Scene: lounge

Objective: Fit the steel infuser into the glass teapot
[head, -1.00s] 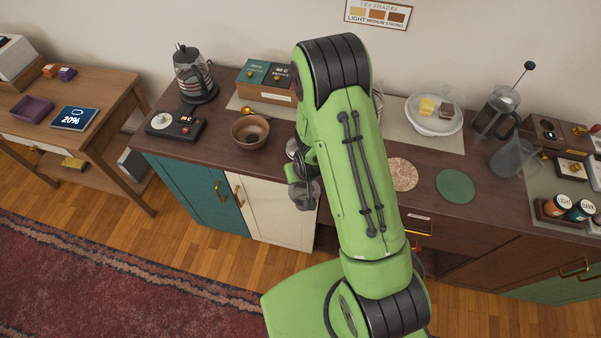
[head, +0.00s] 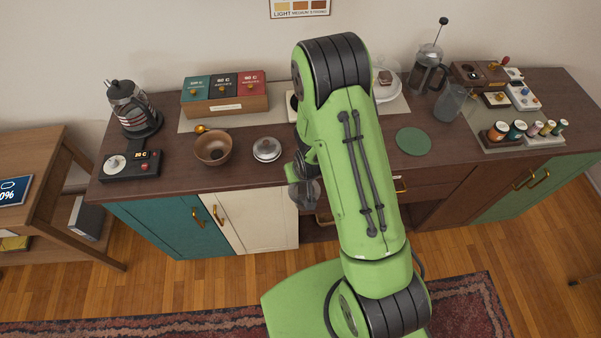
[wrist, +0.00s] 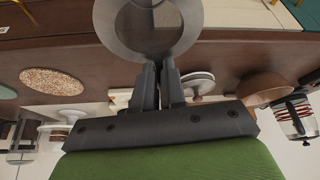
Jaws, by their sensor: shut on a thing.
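My gripper (wrist: 158,88) is shut on a round, grey, see-through piece (wrist: 150,45) that looks like the steel infuser. In the head view this piece (head: 304,194) hangs in front of the counter's front edge, left of my arm, which hides most of the gripper. I cannot make out the glass teapot for certain; part of the counter is hidden behind my arm. A steel lid with a knob (head: 267,149) lies on the counter beside the wooden bowl; it also shows in the wrist view (wrist: 197,84).
A green mat (head: 413,141), glass jug (head: 450,103), French press (head: 428,72) and spool-like jars (head: 517,131) are at right.

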